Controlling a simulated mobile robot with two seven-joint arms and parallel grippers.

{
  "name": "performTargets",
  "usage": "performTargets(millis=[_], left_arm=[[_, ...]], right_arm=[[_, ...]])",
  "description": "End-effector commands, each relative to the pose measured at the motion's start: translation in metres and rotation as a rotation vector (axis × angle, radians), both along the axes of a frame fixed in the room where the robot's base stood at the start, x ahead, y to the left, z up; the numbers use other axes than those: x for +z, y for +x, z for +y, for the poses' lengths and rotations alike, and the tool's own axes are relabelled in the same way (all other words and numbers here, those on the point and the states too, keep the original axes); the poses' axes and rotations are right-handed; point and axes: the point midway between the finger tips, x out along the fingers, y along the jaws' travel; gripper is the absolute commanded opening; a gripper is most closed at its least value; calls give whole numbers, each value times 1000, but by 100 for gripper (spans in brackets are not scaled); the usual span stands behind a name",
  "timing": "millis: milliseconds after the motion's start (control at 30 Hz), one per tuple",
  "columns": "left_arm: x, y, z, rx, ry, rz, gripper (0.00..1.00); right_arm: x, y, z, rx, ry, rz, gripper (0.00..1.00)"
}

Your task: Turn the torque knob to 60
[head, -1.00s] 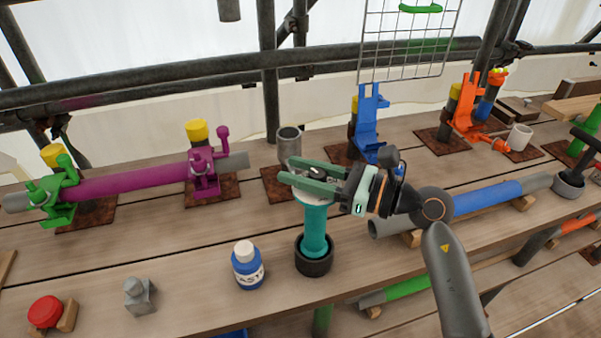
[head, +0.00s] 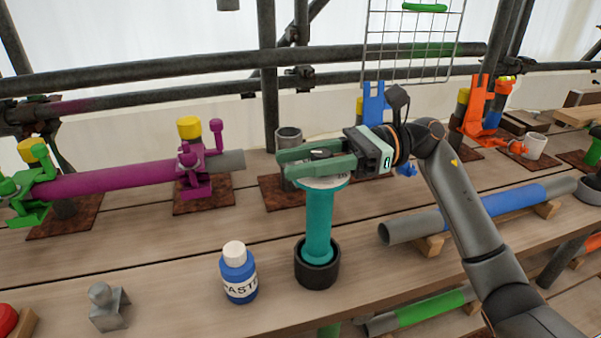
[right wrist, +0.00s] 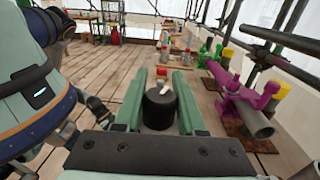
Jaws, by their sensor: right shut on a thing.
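The torque knob (right wrist: 160,108) is a dark round knob with a white pointer mark on top. It sits on a teal post (head: 318,228) that stands upright in a black cup (head: 317,272). A pale dial plate (head: 322,184) with small marks shows under the fingers; its numbers are mostly covered or too small to read. My right gripper (head: 283,163) has its green fingers on both sides of the knob and is shut on it. The right wrist view shows the knob between both fingers. My left gripper is not in view.
A blue-and-white paste bottle (head: 238,273) stands left of the post. A grey metal block (head: 108,306) lies further left. A blue-grey pipe (head: 470,212) rests at right.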

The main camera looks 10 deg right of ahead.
Motion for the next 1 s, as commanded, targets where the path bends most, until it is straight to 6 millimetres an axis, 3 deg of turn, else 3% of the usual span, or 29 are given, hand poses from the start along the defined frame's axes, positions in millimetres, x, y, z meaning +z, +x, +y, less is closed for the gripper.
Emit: performTargets(millis=[733, 767, 1000], left_arm=[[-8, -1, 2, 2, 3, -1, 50], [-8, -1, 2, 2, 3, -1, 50], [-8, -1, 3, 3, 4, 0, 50]], right_arm=[[-1, -3, 1, 90, -2, 3, 0], [-1, -3, 1, 90, -2, 3, 42], [-1, -3, 1, 88, 0, 2, 70]])
